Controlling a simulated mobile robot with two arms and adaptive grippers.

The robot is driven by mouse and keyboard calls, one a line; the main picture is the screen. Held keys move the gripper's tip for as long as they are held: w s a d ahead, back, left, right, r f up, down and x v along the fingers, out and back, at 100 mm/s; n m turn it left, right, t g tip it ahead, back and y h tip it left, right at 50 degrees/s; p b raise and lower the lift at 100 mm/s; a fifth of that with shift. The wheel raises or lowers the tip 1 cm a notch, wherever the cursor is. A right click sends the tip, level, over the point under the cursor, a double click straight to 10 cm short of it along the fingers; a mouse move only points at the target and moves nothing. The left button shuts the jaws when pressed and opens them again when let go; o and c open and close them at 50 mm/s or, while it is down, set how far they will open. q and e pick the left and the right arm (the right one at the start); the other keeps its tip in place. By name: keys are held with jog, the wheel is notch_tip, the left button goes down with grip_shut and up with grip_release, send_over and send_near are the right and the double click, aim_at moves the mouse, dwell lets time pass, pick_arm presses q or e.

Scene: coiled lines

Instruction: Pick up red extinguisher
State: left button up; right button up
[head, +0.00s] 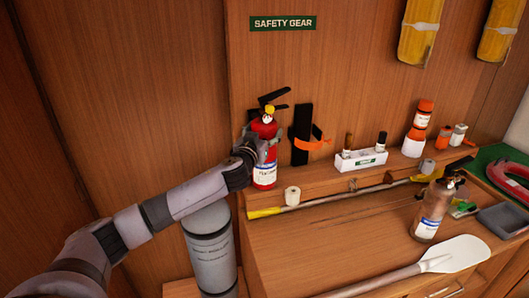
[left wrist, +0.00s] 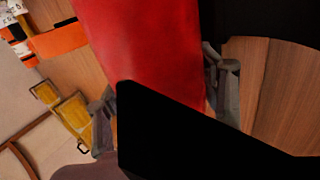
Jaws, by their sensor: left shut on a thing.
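The red extinguisher (head: 265,172) stands upright against the wood-panelled wall, at the left end of the shelf, in the head view. It has a black handle, a yellow-rimmed gauge and a white label. My left gripper (head: 257,145) is at the upper part of its body, coming from the left, and is shut on it. In the left wrist view the red body (left wrist: 145,40) fills the middle between the fingers (left wrist: 160,95). A black shape covers the lower part of that view. I cannot tell whether the extinguisher's base touches the shelf. My right gripper is not in view.
A black bracket with an orange strap (head: 312,145) is right of the extinguisher. A white roll (head: 292,195) and a long yellow-ended pole (head: 340,196) lie in front. A grey cylinder (head: 211,250) stands below my left arm. A bronze bottle (head: 433,210) and paddle (head: 450,254) occupy the right.

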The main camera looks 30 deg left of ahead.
pick_arm(q)
jog(key=shift+c, duration=0.6)
jog(key=shift+r, duration=0.45)
jog(key=shift+c, duration=0.3)
jog(key=shift+w+a+f, duration=0.1)
jog(key=shift+w+f, duration=0.05)
